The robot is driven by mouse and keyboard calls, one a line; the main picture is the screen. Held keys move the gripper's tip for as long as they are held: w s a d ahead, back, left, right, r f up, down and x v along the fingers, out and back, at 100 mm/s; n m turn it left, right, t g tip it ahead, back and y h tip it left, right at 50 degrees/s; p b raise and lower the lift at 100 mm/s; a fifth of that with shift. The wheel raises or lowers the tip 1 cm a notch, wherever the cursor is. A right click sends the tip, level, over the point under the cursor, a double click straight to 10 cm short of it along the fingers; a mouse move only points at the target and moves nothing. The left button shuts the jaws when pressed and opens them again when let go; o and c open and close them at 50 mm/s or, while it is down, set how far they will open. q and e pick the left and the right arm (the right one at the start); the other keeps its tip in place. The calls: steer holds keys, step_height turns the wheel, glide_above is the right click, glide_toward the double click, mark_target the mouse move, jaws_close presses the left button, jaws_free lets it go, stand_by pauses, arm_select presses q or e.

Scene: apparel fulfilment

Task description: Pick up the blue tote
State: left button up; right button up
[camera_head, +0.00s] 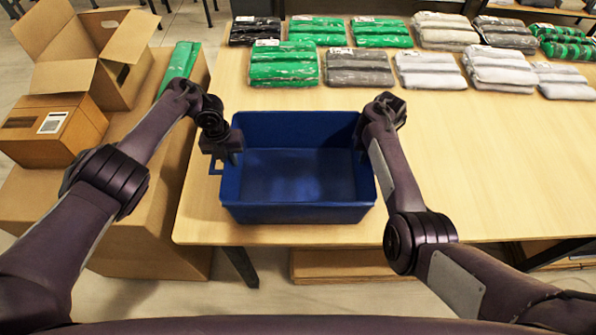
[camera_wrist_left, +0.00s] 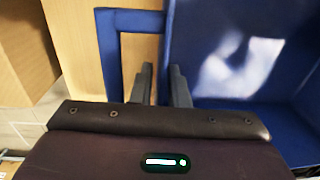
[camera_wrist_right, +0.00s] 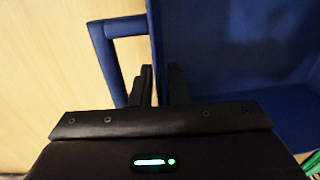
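The blue tote (camera_head: 297,208) is empty and upright on the table, near its front edge. My left gripper (camera_head: 227,150) is at the tote's left side, with its fingers close together on either side of the side wall by the handle. The tote's loop handle shows in the left wrist view (camera_wrist_left: 106,60). My right gripper (camera_head: 372,137) is at the right side, its fingers likewise closed about that wall beside the other handle (camera_wrist_right: 105,52). The fingertips are partly hidden in the head view.
The wooden table (camera_head: 470,180) is bare to the right. Bagged garments in green, grey and white, such as a green pack (camera_head: 284,64), line the back. Cardboard boxes, one open (camera_head: 75,70) and one closed (camera_head: 50,128), stand at the left.

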arm_select(q)
steer(key=shift+f, duration=0.2)
arm_select(e)
steer(key=shift+f, duration=0.25)
steer(key=shift+s, duration=0.1)
arm_select(q)
jaws_close()
arm_select(e)
jaws_close()
arm_select(q)
steer(key=shift+w+r, duration=0.1)
steer(key=shift+r, duration=0.05)
arm_select(e)
steer(key=shift+r, duration=0.1)
stand_by(0.6)
